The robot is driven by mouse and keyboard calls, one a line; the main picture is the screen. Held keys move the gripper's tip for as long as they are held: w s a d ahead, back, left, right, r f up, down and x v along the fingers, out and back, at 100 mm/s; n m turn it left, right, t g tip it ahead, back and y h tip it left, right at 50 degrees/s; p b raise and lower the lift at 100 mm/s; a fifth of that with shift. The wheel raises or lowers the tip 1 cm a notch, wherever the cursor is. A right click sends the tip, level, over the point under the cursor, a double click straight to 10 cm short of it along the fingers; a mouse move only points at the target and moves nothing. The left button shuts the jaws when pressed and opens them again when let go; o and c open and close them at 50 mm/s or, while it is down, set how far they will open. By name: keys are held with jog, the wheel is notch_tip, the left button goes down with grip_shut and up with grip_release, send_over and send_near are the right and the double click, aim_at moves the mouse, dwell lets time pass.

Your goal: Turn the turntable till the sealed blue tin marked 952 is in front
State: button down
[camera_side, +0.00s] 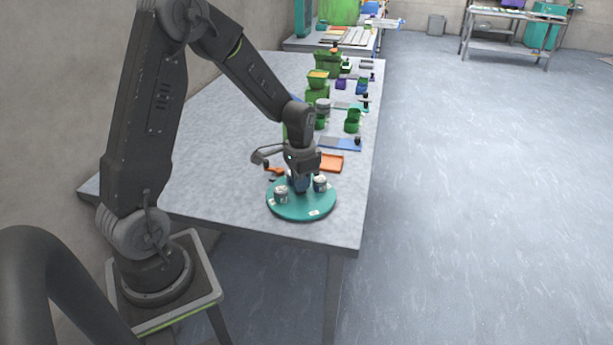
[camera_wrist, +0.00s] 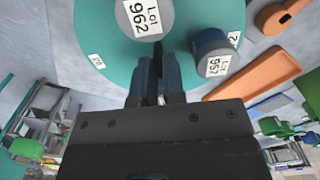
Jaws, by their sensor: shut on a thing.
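The teal turntable (camera_side: 300,210) stands at the near end of the table and carries several tins; it also fills the top of the wrist view (camera_wrist: 105,72). There, a grey-lidded tin labelled Lot 962 (camera_wrist: 130,22) is just beyond my fingertips. A blue tin with a grey lid, labelled Lot 957 (camera_wrist: 208,42), is to the right. I read no 952 label in either view. My gripper (camera_wrist: 158,68) points down over the turntable among the tins, also in the side view (camera_side: 299,187). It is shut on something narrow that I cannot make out.
An orange tray (camera_wrist: 262,72) lies beside the turntable, also in the side view (camera_side: 331,163). Green containers (camera_side: 318,88) and small coloured parts stand farther along the table. The table's left side (camera_side: 225,130) is clear. The table's near edge is close to the turntable.

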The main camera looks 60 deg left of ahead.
jog(key=shift+m, duration=1.4)
jog(key=m, duration=0.4)
jog(key=c, duration=1.4)
grip_release()
jog(key=shift+r, duration=3.75)
jog(key=shift+d+r, duration=0.1)
jog(key=s+d+r+n+t, duration=0.5)
jog(key=s+d+r+n, duration=0.3)
jog(key=s+d+r, duration=0.4)
jog(key=s+d, duration=0.2)
jog(key=s, duration=0.2)
jog(key=shift+d+t, duration=0.25)
jog(key=shift+t, duration=0.05)
